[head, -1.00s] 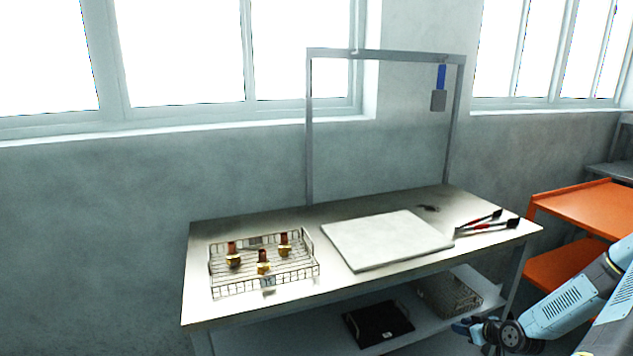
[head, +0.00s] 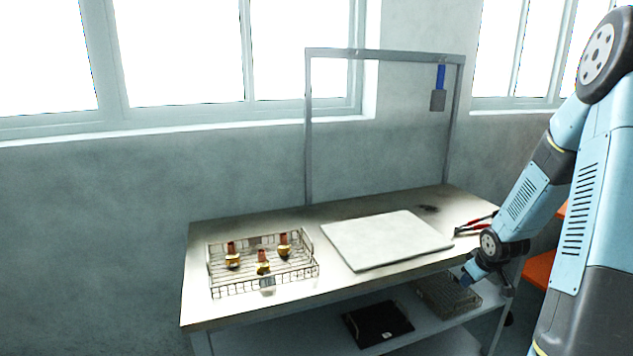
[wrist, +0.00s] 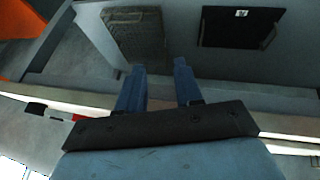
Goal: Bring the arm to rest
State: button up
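My arm (head: 540,195) is bent at the right side of the head view, its elbow high and its forearm slanting down to the left. My gripper (head: 470,276) hangs off the front right of the workbench (head: 345,282), in front of the lower shelf. In the wrist view my gripper (wrist: 160,66) shows two blue fingers set apart with nothing between them. It is open and empty.
A wire basket (head: 215,270) with several brass fittings and a pale board (head: 388,238) lie on the bench. Red-handled tools (head: 473,226) are partly hidden by my arm. A black tray (head: 378,322) and a mesh basket (head: 440,294) sit on the lower shelf.

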jog(key=s+a+r+m+h, duration=0.1)
jog(key=s+a+r, duration=0.35)
jog(key=r, duration=0.55)
jog(key=s+a+r+m+h, duration=0.1)
jog(key=s+a+r, duration=0.35)
jog(key=r, duration=0.45)
jog(key=s+a+r+m+y, duration=0.1)
jog(key=s+a+r, duration=0.4)
jog(key=s, duration=0.4)
jog(key=s+a+r+m+y, duration=0.1)
jog(key=s+a+r, duration=0.4)
jog(key=s, duration=0.5)
jog(key=shift+a+r+m+y, duration=0.35)
jog(key=shift+a+m+y, duration=0.05)
jog(key=shift+a, duration=0.25)
